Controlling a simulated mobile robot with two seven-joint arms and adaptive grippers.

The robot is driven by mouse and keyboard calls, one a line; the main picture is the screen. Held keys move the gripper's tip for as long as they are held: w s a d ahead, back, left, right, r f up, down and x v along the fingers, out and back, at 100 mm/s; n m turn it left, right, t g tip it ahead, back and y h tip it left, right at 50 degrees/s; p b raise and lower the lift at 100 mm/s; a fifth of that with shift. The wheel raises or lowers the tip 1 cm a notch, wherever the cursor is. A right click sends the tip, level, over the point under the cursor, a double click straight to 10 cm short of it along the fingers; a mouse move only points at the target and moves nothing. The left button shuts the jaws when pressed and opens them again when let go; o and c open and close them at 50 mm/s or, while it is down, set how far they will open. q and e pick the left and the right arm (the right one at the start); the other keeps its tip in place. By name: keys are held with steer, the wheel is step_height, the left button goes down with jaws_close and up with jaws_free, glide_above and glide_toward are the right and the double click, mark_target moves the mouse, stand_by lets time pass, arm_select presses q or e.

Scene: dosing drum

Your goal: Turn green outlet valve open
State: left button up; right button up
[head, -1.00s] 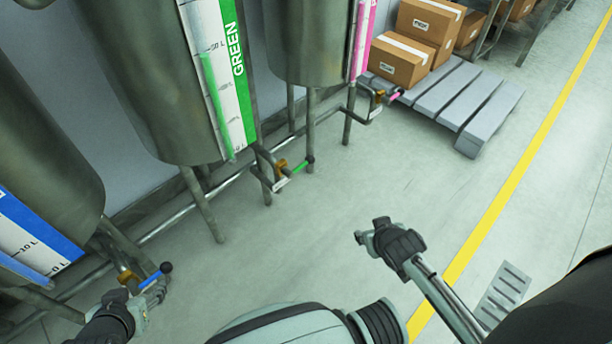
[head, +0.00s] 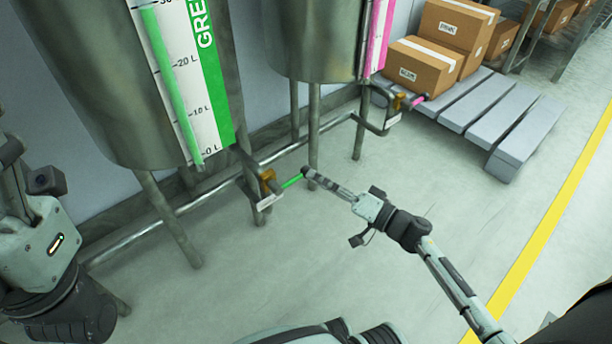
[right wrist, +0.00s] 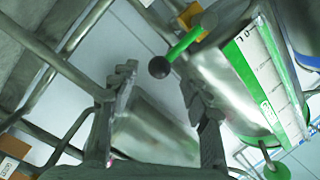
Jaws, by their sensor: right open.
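The green outlet valve has a green lever (head: 291,182) on an orange-brown body (head: 267,178), low in front of the green-labelled tank (head: 120,90). The lever sticks out from the pipe toward the right. My right gripper (head: 312,176) is at the lever's outer end. In the right wrist view the lever (right wrist: 185,45) ends in a black ball knob (right wrist: 159,67). The open fingers (right wrist: 157,82) stand on either side, with the knob near the gap between their tips. I see no clear contact. My left gripper (head: 12,152) is partly cut off at the left edge, its jaws unclear.
A pink-handled valve (head: 416,102) sits on the neighbouring tank (head: 312,40) to the right. Pipes and tank legs (head: 165,215) stand close behind the green valve. A grey pallet (head: 490,115) with cardboard boxes (head: 425,65) is at upper right. The floor in front is clear.

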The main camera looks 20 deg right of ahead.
mark_target(294, 180)
steer(key=shift+b+x, duration=0.45)
steer(key=shift+x, duration=1.9)
steer(key=shift+c, duration=0.3)
jaws_close()
